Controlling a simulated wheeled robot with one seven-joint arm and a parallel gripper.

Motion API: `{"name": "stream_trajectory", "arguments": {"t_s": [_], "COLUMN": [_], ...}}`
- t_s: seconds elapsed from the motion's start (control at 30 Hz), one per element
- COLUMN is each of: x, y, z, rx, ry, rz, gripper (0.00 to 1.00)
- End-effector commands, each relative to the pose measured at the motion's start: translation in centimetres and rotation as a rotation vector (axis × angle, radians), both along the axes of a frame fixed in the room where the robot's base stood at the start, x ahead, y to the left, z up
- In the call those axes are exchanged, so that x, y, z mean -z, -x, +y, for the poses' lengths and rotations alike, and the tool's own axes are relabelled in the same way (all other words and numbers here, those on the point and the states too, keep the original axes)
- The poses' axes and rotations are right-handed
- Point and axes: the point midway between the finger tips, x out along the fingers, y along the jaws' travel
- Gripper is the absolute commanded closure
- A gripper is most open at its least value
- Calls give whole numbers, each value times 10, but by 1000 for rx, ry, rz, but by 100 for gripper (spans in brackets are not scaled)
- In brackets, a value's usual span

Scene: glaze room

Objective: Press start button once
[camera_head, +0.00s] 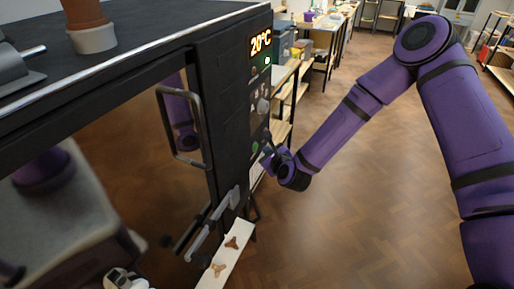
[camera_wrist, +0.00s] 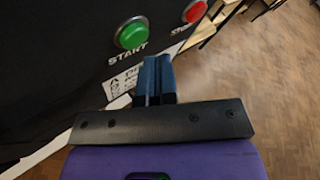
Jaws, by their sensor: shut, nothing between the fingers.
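The green start button (camera_wrist: 132,33) sits in a metal ring on the black panel in the wrist view, with the word START below it. In the head view the start button (camera_head: 255,147) is a small green spot low on the panel. My gripper (camera_wrist: 155,62) is shut and empty. Its fingertips are just below and to the right of the start button in the wrist view; I cannot tell whether they touch the panel. In the head view my gripper (camera_head: 267,160) is beside the lower panel.
A red button (camera_wrist: 194,11) is to the right of the green one, its label partly cut off. The black kiln (camera_head: 225,95) shows 20°C and has a door handle (camera_head: 181,125). A white shelf with brown pieces (camera_head: 226,262) is below. The wooden floor (camera_head: 350,220) is clear.

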Motion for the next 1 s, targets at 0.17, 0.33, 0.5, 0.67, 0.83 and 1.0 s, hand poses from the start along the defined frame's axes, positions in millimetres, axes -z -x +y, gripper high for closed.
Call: {"name": "stream_trajectory", "arguments": {"t_s": [0.17, 0.33, 0.5, 0.67, 0.83, 1.0], "x": [0, 0, 0, 0, 0, 0], "y": [-2, -3, -3, -3, -3, -4], "z": [4, 8, 8, 8, 9, 11], "rx": [0, 0, 0, 0, 0, 0], "ry": [0, 0, 0, 0, 0, 0], "rz": [0, 0, 0, 0, 0, 0], "gripper": [100, 100, 100, 100, 100, 100]}}
